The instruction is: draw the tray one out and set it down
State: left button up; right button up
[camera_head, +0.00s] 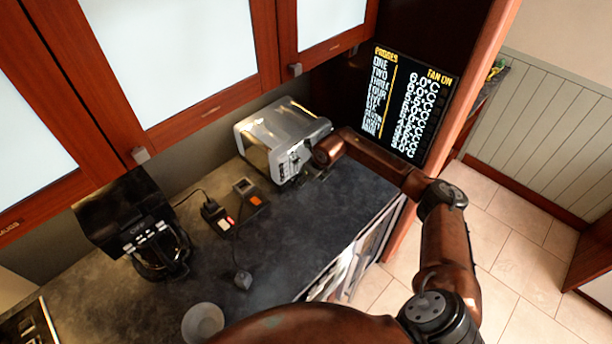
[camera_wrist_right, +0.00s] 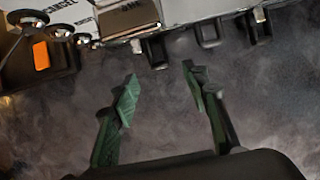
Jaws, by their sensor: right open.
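The silver toaster (camera_head: 268,142) stands at the back of the dark counter. Its front lower edge, with printed labels and levers, fills the top of the right wrist view (camera_wrist_right: 190,12). Several dark tabs (camera_wrist_right: 208,30) stick out below that edge; I cannot tell which belongs to tray one. My right gripper (camera_wrist_right: 160,77) has its two green fingers apart and empty, pointing at the tabs with a gap between. In the head view it is at the toaster's front right, mostly hidden by my right arm. My left gripper is not in view.
A small dark device with an orange button (camera_head: 250,194) lies left of the toaster, and its orange part shows in the wrist view (camera_wrist_right: 41,56).

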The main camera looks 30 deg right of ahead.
jog(key=w+f, duration=0.2)
jog(key=f, duration=0.1)
jog(key=shift+w+a, duration=0.15)
jog(key=shift+a, duration=0.15)
jog(key=shift+s, duration=0.2)
jog(key=shift+s+r, duration=0.1)
jog(key=shift+r, duration=0.05)
jog(key=shift+w+f, duration=0.2)
jog(key=shift+w, duration=0.05)
jog(key=shift+c, duration=0.6)
jog(key=shift+s+r, duration=0.15)
jog(key=c, duration=0.6)
grip_shut()
jog(key=shift+o, duration=0.4)
grip_release()
jog(key=shift+c, duration=0.8)
jog(key=c, duration=0.3)
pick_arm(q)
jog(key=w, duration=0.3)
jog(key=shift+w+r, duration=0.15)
pick_arm(e)
grip_shut()
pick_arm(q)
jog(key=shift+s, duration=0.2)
